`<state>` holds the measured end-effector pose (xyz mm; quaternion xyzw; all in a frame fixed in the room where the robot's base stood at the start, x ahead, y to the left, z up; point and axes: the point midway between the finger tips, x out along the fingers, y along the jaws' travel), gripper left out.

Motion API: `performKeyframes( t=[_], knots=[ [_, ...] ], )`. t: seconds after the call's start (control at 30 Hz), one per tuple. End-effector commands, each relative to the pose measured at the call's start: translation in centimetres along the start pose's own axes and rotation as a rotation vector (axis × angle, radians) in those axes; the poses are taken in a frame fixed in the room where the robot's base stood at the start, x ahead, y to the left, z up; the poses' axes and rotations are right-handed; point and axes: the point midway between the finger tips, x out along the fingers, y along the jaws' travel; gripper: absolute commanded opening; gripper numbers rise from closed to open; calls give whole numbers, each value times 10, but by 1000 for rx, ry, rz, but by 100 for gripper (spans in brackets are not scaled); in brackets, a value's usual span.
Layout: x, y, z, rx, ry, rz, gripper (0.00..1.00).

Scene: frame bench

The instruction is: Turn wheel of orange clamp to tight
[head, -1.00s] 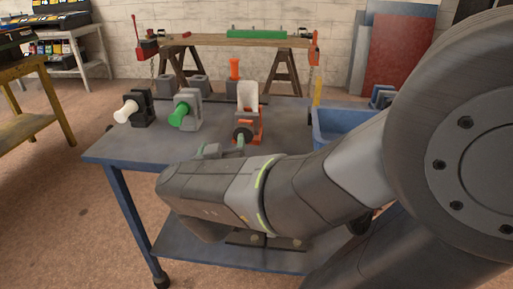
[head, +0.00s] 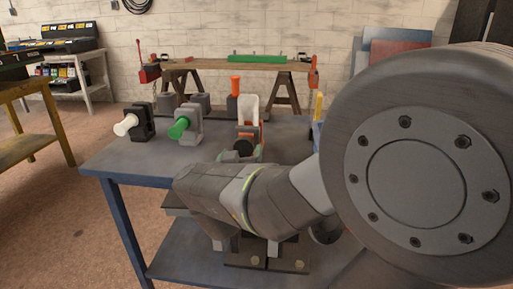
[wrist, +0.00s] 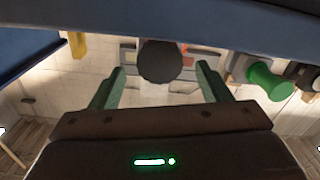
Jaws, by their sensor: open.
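The orange clamp (head: 257,131) stands on the blue-grey table, with a pale upright part and a dark round wheel (head: 243,148) facing me. In the wrist view the dark wheel (wrist: 160,62) sits between the two green fingers of my gripper (wrist: 161,70). The gripper is open, with a visible gap between each finger and the wheel. Whether the fingertips reach level with the wheel in depth, I cannot tell. In the head view my arm hides most of the gripper and the clamp's lower part.
A clamp with a green handle (head: 180,128) and one with a white handle (head: 125,124) stand to the left on the table (head: 110,158). The green handle (wrist: 268,82) is right of my gripper in the wrist view. A wooden bench (head: 205,65) stands behind.

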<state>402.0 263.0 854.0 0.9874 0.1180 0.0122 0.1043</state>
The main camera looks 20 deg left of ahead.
Motion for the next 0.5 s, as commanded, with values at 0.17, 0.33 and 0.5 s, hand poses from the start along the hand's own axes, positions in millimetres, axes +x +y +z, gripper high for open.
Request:
performKeyframes(
  t=[0.17, 0.33, 0.5],
  knots=[
    [29, 0, 2, 0, 0, 4, 70],
    [47, 0, 1, 0, 0, 2, 70],
    [54, 0, 0, 0, 1, 0, 70]
  ],
)
